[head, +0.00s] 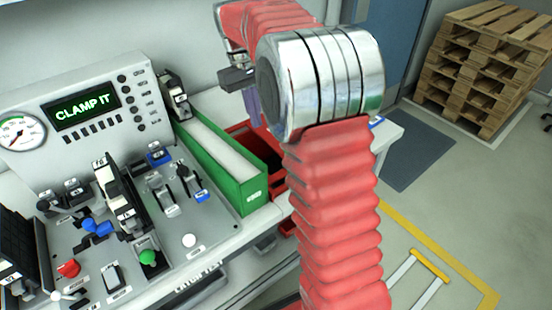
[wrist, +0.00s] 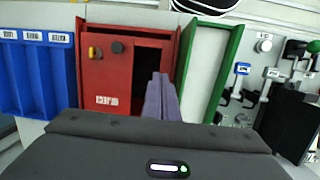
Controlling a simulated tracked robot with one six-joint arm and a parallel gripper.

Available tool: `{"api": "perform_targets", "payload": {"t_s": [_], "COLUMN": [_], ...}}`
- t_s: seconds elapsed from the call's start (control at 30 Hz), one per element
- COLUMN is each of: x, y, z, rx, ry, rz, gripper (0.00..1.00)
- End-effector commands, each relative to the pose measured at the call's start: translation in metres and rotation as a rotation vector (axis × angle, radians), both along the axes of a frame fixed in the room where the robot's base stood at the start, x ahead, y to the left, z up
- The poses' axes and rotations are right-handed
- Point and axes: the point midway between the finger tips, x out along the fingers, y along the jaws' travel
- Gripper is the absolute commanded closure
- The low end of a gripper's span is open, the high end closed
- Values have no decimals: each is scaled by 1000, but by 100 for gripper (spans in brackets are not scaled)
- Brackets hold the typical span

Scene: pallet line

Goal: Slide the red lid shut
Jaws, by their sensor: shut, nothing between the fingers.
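The red box shows in the wrist view with its red lid (wrist: 107,68) over the left and middle part. The lid carries a yellow knob, a dark knob and a white label. A dark opening (wrist: 148,58) stays uncovered on the right side of the box. My gripper (wrist: 160,78) is shut and empty, its purple fingers in front of the opening's right side, to the right of the lid. I cannot tell whether the tips are inside the opening. In the head view my gripper (head: 253,104) is above the red box (head: 262,152), which my arm partly hides.
A green bin (wrist: 208,70) with a pale inside stands right of the red box, and a blue divided bin (wrist: 42,75) stands left. A control panel (head: 120,200) with levers and a "CLAMP IT" screen lies left in the head view. Stacked pallets (head: 487,65) stand far right.

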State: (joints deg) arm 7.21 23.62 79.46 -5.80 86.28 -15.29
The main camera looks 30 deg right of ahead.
Motion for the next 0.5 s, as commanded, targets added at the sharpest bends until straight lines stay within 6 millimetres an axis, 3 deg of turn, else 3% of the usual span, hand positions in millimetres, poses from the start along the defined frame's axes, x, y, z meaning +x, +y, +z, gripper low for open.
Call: {"api": "perform_targets", "payload": {"t_s": [0.2,0.5], "x": [28,50], "y": [-17,-36], "z": [-34,-74], "rx": [6,15], "ry": [92,189], "rz": [11,23], "gripper": [100,100]}}
